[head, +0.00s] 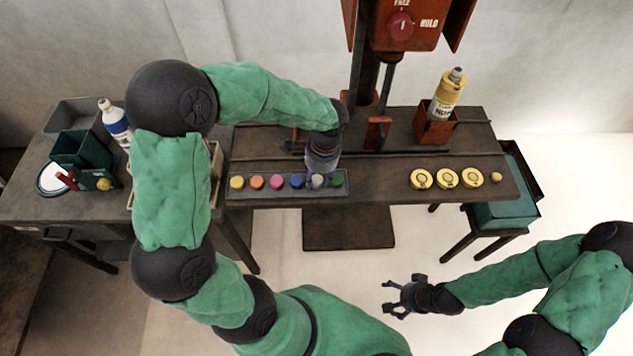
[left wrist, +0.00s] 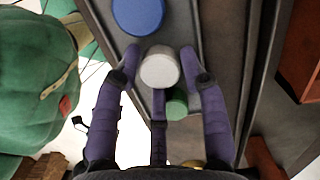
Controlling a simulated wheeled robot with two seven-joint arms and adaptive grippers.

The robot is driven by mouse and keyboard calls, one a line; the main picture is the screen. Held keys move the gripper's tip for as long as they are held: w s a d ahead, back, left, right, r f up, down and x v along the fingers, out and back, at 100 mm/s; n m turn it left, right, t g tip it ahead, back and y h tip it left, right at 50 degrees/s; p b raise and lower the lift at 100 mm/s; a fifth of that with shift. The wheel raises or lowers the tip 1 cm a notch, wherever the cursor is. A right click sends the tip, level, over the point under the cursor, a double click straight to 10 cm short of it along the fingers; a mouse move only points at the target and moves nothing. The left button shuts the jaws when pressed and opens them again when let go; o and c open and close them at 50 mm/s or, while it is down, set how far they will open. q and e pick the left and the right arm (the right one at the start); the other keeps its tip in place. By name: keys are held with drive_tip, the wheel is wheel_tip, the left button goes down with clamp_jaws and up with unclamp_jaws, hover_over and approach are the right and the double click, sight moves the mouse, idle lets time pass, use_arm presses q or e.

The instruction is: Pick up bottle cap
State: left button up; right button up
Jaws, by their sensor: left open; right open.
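A row of coloured bottle caps lies in a long grey tray (head: 290,194) on the bench: yellow (head: 237,183), orange (head: 257,182), pink (head: 277,182), blue (head: 297,181), white-grey (head: 318,181) and green (head: 337,181). My left gripper (head: 320,174) points down over the white-grey cap. In the left wrist view its open fingers (left wrist: 160,60) are spread around the white-grey cap (left wrist: 158,68); whether they touch it I cannot tell. The blue cap (left wrist: 138,14) and partly hidden green cap (left wrist: 177,104) are beside it. My right gripper (head: 396,297) is open and empty, in front of the bench.
Three yellow discs (head: 447,178) and a small tan knob (head: 496,179) are on the bench's right part. A yellow bottle (head: 446,96) stands in a red holder (head: 434,126) behind them. A white-blue bottle (head: 116,124) and green bin (head: 82,150) are at left.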

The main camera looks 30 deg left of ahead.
use_arm(q)
drive_tip(key=shift+r, duration=0.1)
drive_tip(key=c, duration=0.4)
